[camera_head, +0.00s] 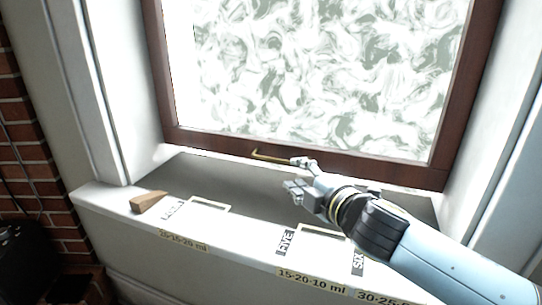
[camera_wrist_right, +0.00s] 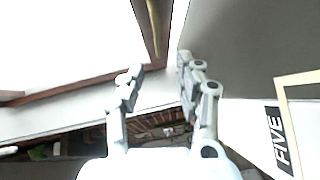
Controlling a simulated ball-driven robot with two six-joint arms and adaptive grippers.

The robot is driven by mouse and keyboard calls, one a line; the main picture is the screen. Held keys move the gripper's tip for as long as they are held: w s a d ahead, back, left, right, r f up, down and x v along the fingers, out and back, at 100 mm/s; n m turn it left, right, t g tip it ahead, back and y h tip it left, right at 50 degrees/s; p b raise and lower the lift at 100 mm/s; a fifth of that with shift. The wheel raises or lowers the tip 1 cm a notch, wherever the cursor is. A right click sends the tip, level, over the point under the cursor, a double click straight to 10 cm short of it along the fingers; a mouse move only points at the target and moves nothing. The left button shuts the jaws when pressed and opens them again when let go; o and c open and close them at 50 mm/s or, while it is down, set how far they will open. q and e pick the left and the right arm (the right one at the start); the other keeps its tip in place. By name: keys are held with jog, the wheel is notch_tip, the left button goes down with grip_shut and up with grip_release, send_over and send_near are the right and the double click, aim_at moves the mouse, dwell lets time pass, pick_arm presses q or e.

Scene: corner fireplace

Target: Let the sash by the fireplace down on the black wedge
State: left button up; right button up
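The sash (camera_head: 300,160) is a dark brown wooden frame around bright frosted glass, and its lower rail is above the back of the sill. A brass handle (camera_head: 270,156) is on that rail; it also shows in the wrist view (camera_wrist_right: 155,28). My right gripper (camera_head: 298,175) is at the handle's right end with its fingers apart. In the wrist view the gripper (camera_wrist_right: 158,66) is open, with the handle ahead of the gap; contact is unclear. A brown wooden wedge (camera_head: 148,202) lies at the sill's left end. I see no black wedge. My left gripper is not in view.
The sill (camera_head: 235,232) has pale outlined boxes and labels, including FIVE (camera_head: 286,241) and yellow volume labels (camera_head: 312,280). Brick (camera_head: 32,172) and a dark object (camera_head: 22,255) are at the left. The grey back of the sill is clear left of my gripper.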

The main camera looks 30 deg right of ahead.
aim_at(278, 161)
jog(key=w, duration=0.4)
jog(key=shift+w+d+f, duration=0.15)
jog(key=shift+w+d, duration=0.2)
jog(key=shift+w, duration=0.05)
jog(key=w, duration=0.3)
jog(key=w+f, duration=0.1)
jog(key=shift+w+d, duration=0.25)
jog(key=shift+d, duration=0.05)
jog(key=shift+w, duration=0.2)
jog(key=shift+c, duration=1)
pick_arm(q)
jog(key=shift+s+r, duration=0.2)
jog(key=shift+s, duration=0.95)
pick_arm(e)
grip_shut()
